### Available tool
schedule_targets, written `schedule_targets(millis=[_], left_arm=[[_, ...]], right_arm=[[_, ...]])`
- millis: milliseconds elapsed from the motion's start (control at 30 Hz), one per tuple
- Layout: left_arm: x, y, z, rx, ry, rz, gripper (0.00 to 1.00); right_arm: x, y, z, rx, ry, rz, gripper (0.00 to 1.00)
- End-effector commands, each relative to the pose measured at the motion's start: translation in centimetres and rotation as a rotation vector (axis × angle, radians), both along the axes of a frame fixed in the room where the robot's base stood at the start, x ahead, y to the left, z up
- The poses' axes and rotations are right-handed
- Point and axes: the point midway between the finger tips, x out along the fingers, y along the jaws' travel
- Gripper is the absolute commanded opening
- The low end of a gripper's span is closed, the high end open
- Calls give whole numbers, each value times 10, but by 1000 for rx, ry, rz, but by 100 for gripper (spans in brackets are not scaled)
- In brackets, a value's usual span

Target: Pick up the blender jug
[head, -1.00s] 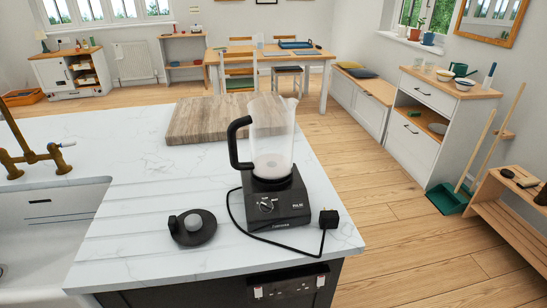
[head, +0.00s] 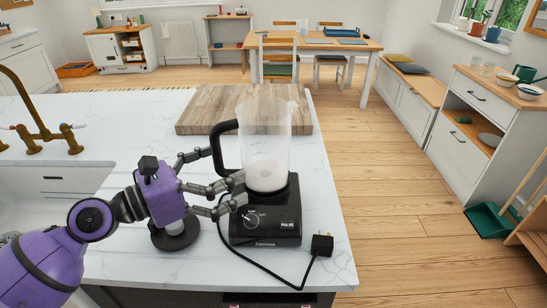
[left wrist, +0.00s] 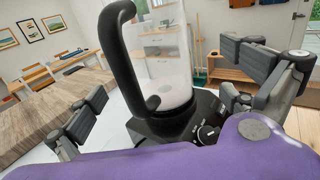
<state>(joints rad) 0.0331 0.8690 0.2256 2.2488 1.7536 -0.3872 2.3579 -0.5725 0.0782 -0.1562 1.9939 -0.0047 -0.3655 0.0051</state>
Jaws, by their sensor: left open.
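The blender jug (head: 267,140) is clear, with a black handle (head: 219,146) on its left side. It stands upright on the black blender base (head: 266,222) on the white worktop. My purple left gripper (head: 226,187) is open, left of the jug and near its handle and the top of the base. In the left wrist view the handle (left wrist: 119,60) and jug (left wrist: 163,60) lie between the spread fingers, and I see no finger closed on them. The round black lid (head: 175,233) lies left of the base, partly hidden by my gripper. My right gripper is not in view.
A wooden chopping board (head: 215,104) lies behind the jug. A plug (head: 322,244) on a black cable lies right of the base, near the worktop's edge. A brass tap (head: 40,120) stands at the left. The worktop's right side drops to open floor.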

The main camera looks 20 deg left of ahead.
Motion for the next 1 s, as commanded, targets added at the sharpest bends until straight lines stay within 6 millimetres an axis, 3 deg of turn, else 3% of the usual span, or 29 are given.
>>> schedule_targets(millis=[600, 900, 1000], left_arm=[[59, -41, 0, -4, -5, -1, 100], [63, -44, -4, -2, 0, -1, 100], [62, -44, -4, -2, 0, -1, 87]], right_arm=[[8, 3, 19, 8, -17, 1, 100], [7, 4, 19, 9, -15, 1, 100], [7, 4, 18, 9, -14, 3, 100]])
